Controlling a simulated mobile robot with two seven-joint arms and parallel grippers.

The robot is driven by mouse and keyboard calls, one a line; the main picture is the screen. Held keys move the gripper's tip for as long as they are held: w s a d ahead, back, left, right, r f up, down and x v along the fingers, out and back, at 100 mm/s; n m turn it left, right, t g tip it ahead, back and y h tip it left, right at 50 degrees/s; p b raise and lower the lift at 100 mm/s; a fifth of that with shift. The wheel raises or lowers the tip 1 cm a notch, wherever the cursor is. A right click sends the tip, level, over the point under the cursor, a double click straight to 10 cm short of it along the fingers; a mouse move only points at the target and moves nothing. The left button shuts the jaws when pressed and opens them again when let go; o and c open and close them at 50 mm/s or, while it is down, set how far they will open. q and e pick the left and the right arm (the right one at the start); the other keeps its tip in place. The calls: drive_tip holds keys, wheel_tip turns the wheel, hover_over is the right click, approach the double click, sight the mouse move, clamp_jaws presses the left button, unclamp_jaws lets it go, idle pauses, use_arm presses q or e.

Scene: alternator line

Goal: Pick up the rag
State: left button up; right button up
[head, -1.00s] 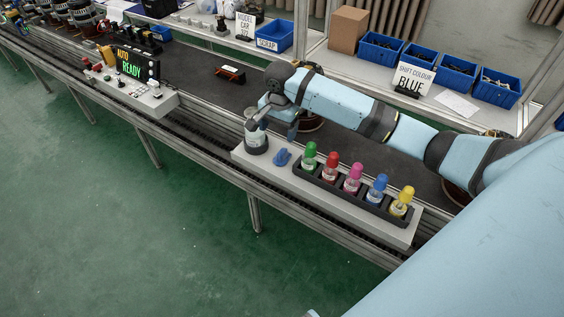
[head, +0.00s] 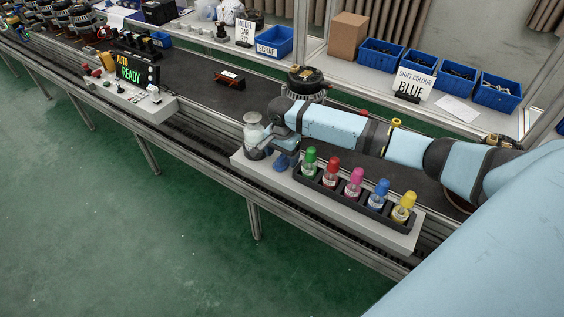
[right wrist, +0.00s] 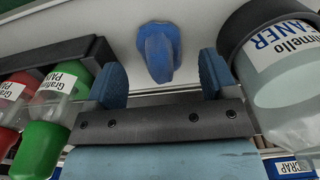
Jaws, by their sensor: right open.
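The rag (right wrist: 158,50) is a small crumpled blue bundle on the pale grey board, between the bottle rack and the cleaner jar. My right gripper (right wrist: 160,66) is open, with its two blue fingers apart and the rag showing between and beyond them. I see no finger closed on it. In the head view my right gripper (head: 285,157) is low over the board, just left of the green-capped bottle. There the rag is largely hidden and blends with the blue fingers. My left gripper is not in view.
The cleaner jar (head: 254,138) stands close to the gripper on the left; it also fills the right of the wrist view (right wrist: 285,85). A dark rack (head: 330,190) of several colour-capped bottles is close on the right. An alternator (head: 305,82) stands behind my arm.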

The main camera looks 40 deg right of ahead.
sight(282, 156)
wheel_tip(282, 156, down, 2)
drive_tip(key=c, duration=1)
wheel_tip(282, 156, up, 20)
drive_tip(key=p, duration=0.1)
